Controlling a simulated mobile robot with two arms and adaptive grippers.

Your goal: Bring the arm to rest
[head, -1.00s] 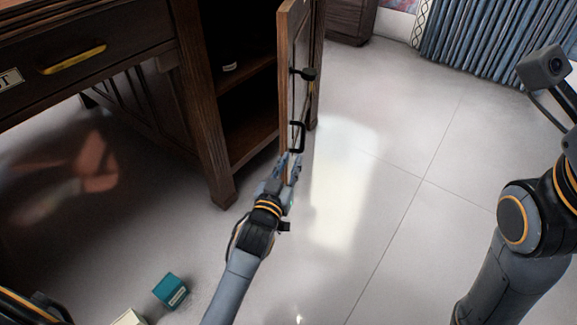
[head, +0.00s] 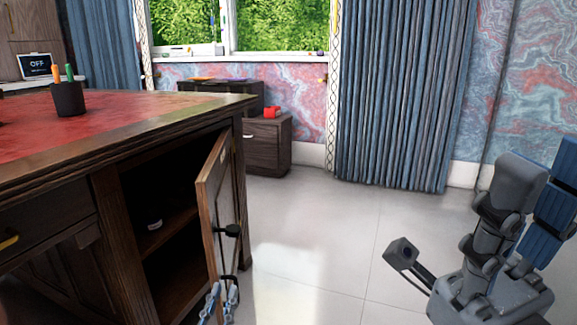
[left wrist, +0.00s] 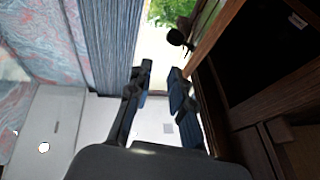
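My left gripper (head: 223,291) shows at the bottom of the head view, fingertips up, by the lower part of the open cabinet door (head: 217,190). In the left wrist view, its two fingers stand apart with nothing between them (left wrist: 158,78). The door's dark knob (left wrist: 177,37) shows just beyond the right finger's tip there. My right gripper (head: 537,180) is raised at the right edge of the head view. Its blue pad shows beside the grey finger with a gap, and nothing is seen held. Most of my left arm is out of the head view.
The desk (head: 130,122) with a red leather top stands at the left, its cabinet (head: 165,230) open. A pen cup (head: 68,98) is on it. The floor (head: 320,235) between door and right arm is clear.

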